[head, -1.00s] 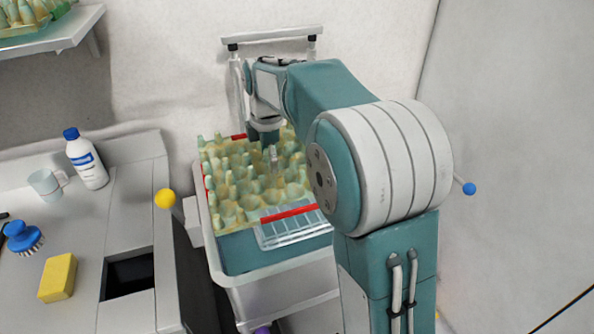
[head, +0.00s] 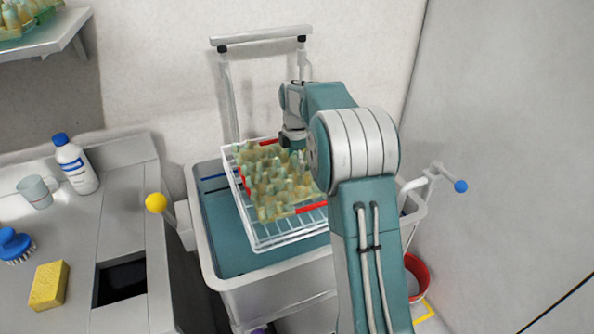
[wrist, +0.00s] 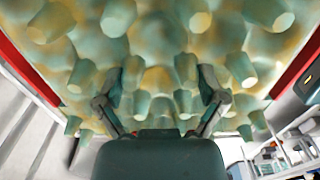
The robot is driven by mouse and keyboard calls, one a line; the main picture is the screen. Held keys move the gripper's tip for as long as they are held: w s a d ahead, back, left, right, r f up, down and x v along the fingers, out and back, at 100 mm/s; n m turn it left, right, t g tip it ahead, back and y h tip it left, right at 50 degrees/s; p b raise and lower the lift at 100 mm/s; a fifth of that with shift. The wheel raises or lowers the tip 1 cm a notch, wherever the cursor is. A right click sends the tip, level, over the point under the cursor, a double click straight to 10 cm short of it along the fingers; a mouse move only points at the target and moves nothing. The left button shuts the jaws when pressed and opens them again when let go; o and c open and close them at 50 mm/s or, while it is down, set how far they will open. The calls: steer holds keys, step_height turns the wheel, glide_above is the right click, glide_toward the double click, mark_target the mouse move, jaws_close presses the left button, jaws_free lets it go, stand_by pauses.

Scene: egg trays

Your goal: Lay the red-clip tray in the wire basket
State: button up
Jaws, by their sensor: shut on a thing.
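The egg tray with red clips (head: 270,196) is mottled yellow and green. In the head view it sits within the outline of the white wire basket (head: 262,246), roughly level. I cannot tell whether it touches the basket floor. Red clips show at its back, left and front edges. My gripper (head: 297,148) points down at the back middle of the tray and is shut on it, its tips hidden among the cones. In the wrist view, my gripper's two fingers (wrist: 160,98) reach in among the tray's cones (wrist: 150,40), with red clips on both sides.
The basket stands in a teal-lined cart (head: 222,240) with a raised handle (head: 262,36). A counter at left holds a bottle (head: 76,165), a mug (head: 37,191), a brush (head: 14,245) and a sponge (head: 48,286). A red bucket (head: 417,277) stands on the floor at right.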

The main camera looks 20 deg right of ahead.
step_height(320, 180, down, 4)
steer(key=shift+w+d+r, duration=0.1)
steer(key=shift+w+d, duration=0.05)
steer(key=o, duration=1)
